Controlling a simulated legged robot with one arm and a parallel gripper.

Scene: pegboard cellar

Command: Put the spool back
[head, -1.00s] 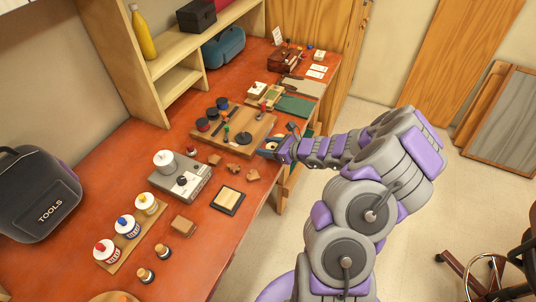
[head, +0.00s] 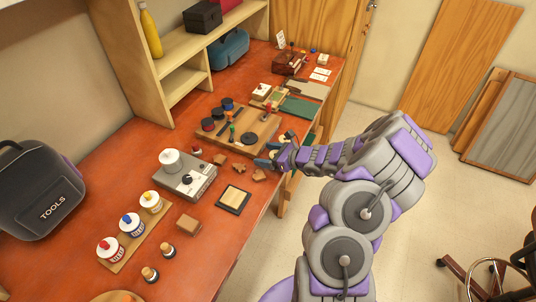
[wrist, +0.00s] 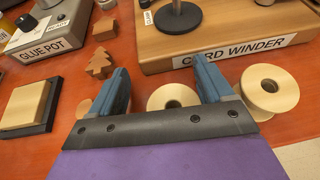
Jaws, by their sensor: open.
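Two pale wooden spools lie on the red bench in front of the cord winder. In the wrist view one spool (wrist: 172,97) shows between my fingers, and the other spool (wrist: 270,90) is just right of the right finger. My gripper (wrist: 162,78) is open and holds nothing; whether the fingers touch either spool cannot be told. In the head view my gripper (head: 268,156) is at the bench's front edge, by the near right corner of the cord winder board (head: 262,142). The winder's label is partly hidden by my right finger.
Small brown wooden cutouts (head: 240,168) lie left of my gripper, with the glue pot (head: 185,178) beyond them. A dark-framed pad (head: 233,199) lies nearer. Paint pots (head: 130,222) stand on a board at left. Open floor (head: 400,230) is to the right.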

